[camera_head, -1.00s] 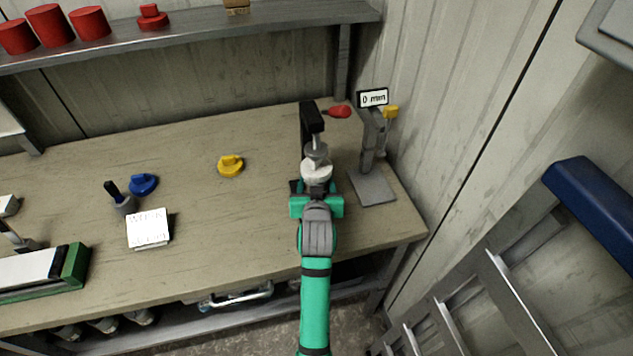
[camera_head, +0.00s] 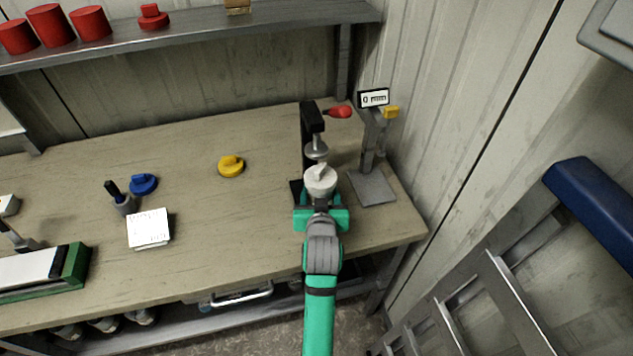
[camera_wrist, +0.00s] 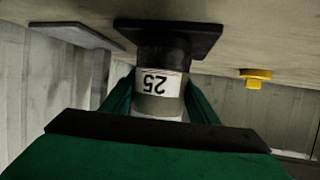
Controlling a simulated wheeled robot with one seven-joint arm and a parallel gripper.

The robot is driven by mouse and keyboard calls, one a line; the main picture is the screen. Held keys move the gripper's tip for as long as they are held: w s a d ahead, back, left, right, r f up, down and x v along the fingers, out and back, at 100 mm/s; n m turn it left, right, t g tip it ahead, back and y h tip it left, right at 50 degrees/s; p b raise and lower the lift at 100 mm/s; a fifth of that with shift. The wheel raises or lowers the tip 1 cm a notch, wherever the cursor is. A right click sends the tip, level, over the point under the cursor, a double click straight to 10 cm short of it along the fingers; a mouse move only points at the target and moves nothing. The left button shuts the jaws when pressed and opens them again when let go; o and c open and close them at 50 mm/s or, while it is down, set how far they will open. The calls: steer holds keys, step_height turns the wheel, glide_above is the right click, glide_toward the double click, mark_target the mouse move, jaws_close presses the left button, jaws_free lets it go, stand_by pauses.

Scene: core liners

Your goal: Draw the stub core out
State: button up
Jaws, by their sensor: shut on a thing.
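A pale cylinder with a white label reading 25 (camera_wrist: 158,83), which I take to be the stub core, stands between the green fingers of my gripper (camera_wrist: 160,103) in the wrist view. My gripper is shut on it. In the head view its whitish, knobbed top (camera_head: 320,178) shows just beyond my gripper (camera_head: 321,207). In the wrist view the cylinder meets a dark socket with a square plate (camera_wrist: 165,40); I cannot tell whether it sits inside. A black toggle press (camera_head: 309,135) stands behind it, its grey plunger (camera_head: 317,151) apart from the knobbed top.
A gauge stand with a display reading 0 mm (camera_head: 373,98) stands close on the right. A yellow knobbed piece (camera_head: 231,166), a blue one (camera_head: 143,184) and a notepad (camera_head: 149,228) lie on the left. The bench between the notepad and my gripper is clear.

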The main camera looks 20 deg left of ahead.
steer(key=shift+s+d, duration=1.05)
steer(key=shift+s, duration=0.45)
steer(key=shift+s+d, duration=1.05)
steer(key=shift+s, duration=0.5)
steer(key=shift+s+d, duration=1.05)
steer(key=shift+s, duration=0.45)
steer(key=shift+s, duration=0.1)
steer(key=shift+r, duration=0.15)
steer(key=shift+r, duration=2.4)
